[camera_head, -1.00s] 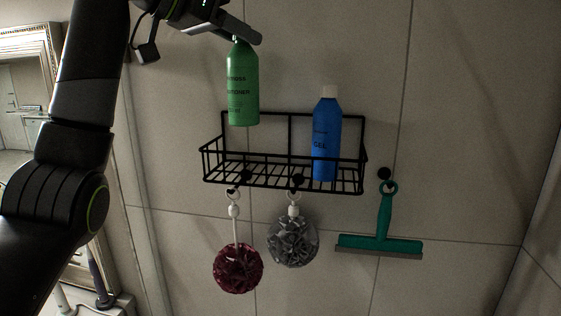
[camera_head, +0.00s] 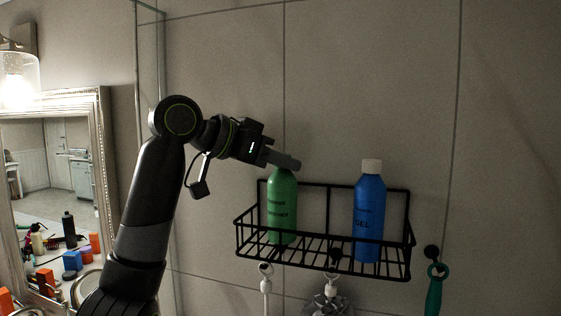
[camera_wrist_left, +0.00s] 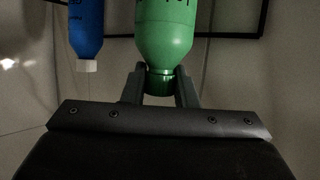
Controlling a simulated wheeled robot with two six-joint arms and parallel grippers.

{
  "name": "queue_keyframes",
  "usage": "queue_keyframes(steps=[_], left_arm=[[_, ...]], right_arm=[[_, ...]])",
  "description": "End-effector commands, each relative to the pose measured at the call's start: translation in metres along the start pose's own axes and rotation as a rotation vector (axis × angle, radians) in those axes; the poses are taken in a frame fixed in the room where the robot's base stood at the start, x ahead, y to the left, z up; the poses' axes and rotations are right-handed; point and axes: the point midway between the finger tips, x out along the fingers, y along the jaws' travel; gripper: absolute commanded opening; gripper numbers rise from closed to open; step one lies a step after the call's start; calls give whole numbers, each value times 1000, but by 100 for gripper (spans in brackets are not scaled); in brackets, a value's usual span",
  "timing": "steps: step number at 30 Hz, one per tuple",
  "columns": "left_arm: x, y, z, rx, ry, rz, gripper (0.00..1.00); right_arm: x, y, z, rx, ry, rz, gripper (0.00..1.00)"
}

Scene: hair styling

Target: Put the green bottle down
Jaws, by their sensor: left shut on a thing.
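The green bottle (camera_head: 281,205) is upright inside the left part of the black wire shelf (camera_head: 325,268). Its base is behind the front wires, at about the level of the shelf floor; I cannot tell if it touches. My left gripper (camera_head: 284,162) is shut on the bottle's neck from above left. In the left wrist view, the green bottle (camera_wrist_left: 165,35) sits between the two fingers of my left gripper (camera_wrist_left: 160,82), which hold its neck. My right gripper is not in view.
A blue gel bottle (camera_head: 368,215) with a white cap stands in the right part of the shelf. A teal squeegee (camera_head: 434,292) and a grey puff (camera_head: 328,305) hang below. A mirror (camera_head: 60,180) is at the left. The wall above is clear.

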Motion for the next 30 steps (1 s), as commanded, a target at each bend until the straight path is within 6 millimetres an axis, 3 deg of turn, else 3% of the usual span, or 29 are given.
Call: queue_keyframes(steps=[15,16,20,30], left_arm=[[5,0,12,2,2,-1,0],[5,0,12,1,1,-1,29],[5,0,12,1,1,0,46],[4,0,10,1,1,0,48]], right_arm=[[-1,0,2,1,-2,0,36],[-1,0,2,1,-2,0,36],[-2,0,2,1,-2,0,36],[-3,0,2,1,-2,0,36]])
